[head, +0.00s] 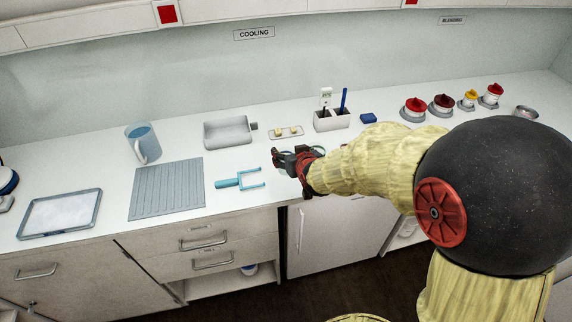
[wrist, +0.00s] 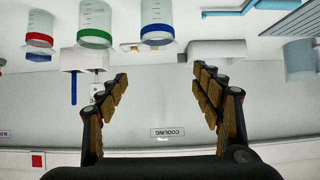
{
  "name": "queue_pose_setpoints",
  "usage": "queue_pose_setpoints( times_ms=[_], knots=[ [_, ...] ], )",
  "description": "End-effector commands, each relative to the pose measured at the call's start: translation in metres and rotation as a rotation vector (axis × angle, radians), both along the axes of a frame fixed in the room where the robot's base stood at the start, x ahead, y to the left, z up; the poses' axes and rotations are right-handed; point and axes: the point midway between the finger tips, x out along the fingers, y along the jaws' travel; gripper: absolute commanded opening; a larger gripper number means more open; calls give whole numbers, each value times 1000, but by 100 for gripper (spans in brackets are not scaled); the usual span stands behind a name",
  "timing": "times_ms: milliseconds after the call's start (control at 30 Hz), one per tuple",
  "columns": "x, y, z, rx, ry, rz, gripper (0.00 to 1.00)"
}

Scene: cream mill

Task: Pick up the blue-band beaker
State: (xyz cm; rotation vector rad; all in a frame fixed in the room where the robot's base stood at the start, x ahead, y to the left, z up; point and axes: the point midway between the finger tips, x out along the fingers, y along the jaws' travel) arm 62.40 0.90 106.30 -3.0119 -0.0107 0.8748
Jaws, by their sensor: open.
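The blue-band beaker (wrist: 157,20) is clear, with a blue ring round it. It shows at the top middle of the wrist view, which is upside down. A green-band beaker (wrist: 95,20) and a red-band beaker (wrist: 40,28) stand in a row to its left there. My gripper (wrist: 160,75) is open with nothing between its fingers, and the blue-band beaker appears in line with the gap, apart from the fingers. In the head view my gripper (head: 279,158) is over the counter's front part, and it and my arm hide most of the beakers.
Red- and yellow-topped jars (head: 414,109) stand right.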

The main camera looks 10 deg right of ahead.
Motion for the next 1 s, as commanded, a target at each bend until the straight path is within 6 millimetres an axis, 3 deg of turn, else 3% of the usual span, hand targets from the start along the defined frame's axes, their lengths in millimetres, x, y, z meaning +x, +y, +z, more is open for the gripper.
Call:
queue_pose_setpoints(
  times_ms=[33, 233, 667, 1000],
  knots=[
    [11, 1, -26, -1, -23, 0, 66],
    [38, 1, -64, -4, -133, -5, 66],
    [68, 1, -85, -6, -170, -6, 66],
    [109, -2, -97, -5, -170, -5, 66]
  ],
)
